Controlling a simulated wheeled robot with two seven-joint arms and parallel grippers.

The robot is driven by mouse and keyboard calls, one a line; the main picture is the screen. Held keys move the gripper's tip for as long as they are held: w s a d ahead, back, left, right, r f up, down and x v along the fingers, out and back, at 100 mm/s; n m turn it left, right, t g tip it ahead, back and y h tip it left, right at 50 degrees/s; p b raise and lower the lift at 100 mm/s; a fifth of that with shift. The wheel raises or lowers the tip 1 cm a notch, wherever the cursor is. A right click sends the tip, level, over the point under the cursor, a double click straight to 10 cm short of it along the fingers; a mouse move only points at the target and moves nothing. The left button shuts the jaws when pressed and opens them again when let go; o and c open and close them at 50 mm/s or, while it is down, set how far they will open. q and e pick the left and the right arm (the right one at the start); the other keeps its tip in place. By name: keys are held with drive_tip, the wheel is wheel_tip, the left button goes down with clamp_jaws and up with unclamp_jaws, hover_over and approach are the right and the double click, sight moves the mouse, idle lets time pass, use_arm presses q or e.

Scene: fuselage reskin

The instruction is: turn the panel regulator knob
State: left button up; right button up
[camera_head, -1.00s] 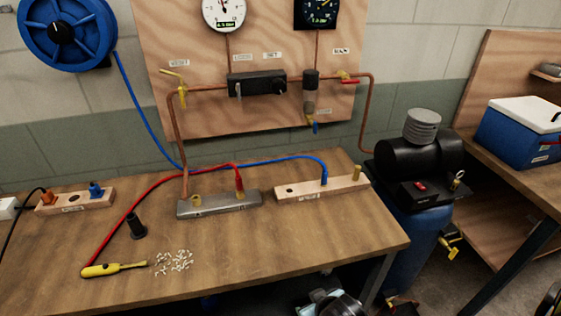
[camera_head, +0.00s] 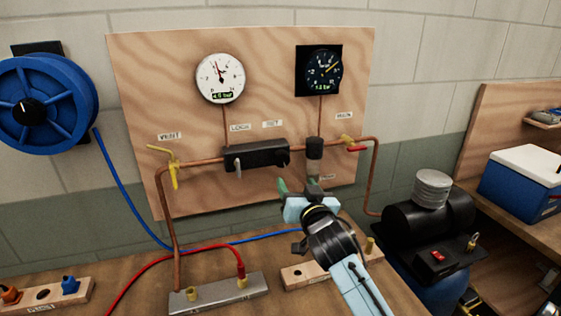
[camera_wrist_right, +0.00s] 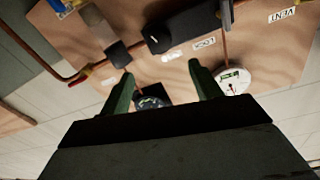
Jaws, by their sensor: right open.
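The black panel regulator (camera_head: 255,157) is mounted on the copper pipe across the wooden panel. Its round knob (camera_head: 282,158) faces out at the right end, near the SET label (camera_head: 272,124). A small pale lever (camera_head: 238,166) hangs at its left end, below the LOCK label. My right gripper (camera_head: 298,188) is open and empty, below and slightly right of the knob, apart from it. In the right wrist view, which is turned upside down, the regulator (camera_wrist_right: 185,30) and knob (camera_wrist_right: 153,41) lie beyond the spread fingers (camera_wrist_right: 163,85). My left gripper is out of view.
A white gauge (camera_head: 220,78) and a black gauge (camera_head: 319,70) sit above the regulator. A filter (camera_head: 314,154) stands close right of the knob, then a red-handled valve (camera_head: 352,146). A yellow vent valve (camera_head: 173,170) is at left. The bench (camera_head: 120,285) lies below.

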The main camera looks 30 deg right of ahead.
approach(283, 161)
drive_tip(key=w, duration=0.2)
drive_tip(key=x, duration=0.5)
drive_tip(key=shift+w+d+p, duration=0.3)
drive_tip(key=shift+d+p, duration=0.05)
drive_tip(key=shift+p, duration=0.05)
drive_tip(key=shift+w, duration=0.25)
drive_tip(key=shift+w+d, duration=0.1)
drive_tip(key=shift+w, duration=0.05)
drive_tip(key=c, duration=1)
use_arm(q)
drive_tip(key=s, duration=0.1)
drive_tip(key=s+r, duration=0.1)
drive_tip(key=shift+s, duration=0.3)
use_arm(e)
drive_tip(key=shift+o, duration=0.2)
